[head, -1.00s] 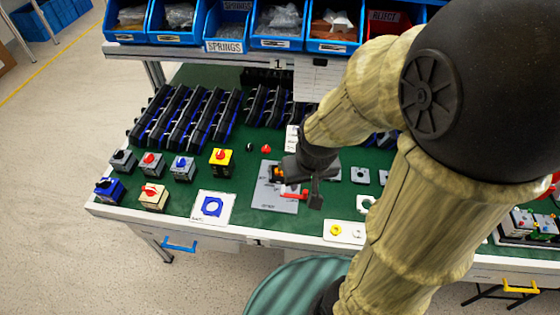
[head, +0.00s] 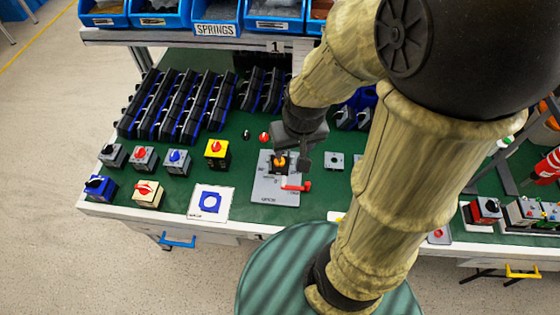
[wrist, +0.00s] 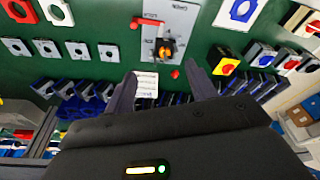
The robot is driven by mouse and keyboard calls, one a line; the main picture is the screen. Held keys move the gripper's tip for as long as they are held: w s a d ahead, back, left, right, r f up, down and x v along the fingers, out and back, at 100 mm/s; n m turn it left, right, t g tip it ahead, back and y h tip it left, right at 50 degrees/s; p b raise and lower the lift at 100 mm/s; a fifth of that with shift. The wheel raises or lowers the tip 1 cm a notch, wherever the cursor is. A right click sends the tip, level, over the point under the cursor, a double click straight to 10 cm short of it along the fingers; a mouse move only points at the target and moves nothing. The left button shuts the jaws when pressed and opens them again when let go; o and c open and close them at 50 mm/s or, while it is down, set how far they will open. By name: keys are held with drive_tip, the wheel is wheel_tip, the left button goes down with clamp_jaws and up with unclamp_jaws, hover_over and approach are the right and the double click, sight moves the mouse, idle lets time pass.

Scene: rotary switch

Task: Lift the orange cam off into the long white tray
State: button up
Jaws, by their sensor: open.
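The orange cam (head: 281,162) sits on a black switch on a grey plate (head: 267,191) with a red lever. In the wrist view the orange cam (wrist: 166,46) stands up from its dark base, ahead of the fingertips. My gripper (head: 293,161) is over the plate's far part, close to the cam. In the wrist view my gripper (wrist: 160,74) has its two fingers wide apart with nothing held. A white piece (wrist: 147,86) lies beyond, between the fingers; I cannot tell whether it is the long white tray.
Boxed switches stand to the left, including a yellow one (head: 217,151). Black-and-blue racks (head: 180,104) fill the back.

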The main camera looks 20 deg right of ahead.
drive_tip(key=w+f+m+g+p, duration=0.1)
drive_tip(key=w+f, duration=0.3)
drive_tip(key=w, duration=0.8)
drive_tip(key=shift+m+g, duration=0.8)
drive_tip(key=shift+m, duration=0.1)
drive_tip(key=shift+f, duration=0.1)
wheel_tip(320, 180, down, 12)
drive_tip(key=shift+s+r+p, duration=0.15)
drive_tip(key=shift+p, duration=0.55)
drive_tip(key=shift+f, duration=0.25)
drive_tip(key=shift+w+f+p, duration=0.15)
drive_tip(key=shift+f+p, duration=0.2)
drive_tip(key=shift+f, duration=0.95)
drive_tip(key=shift+w+f+p, duration=0.1)
drive_tip(key=shift+f+p, duration=0.2)
drive_tip(key=shift+f, duration=1)
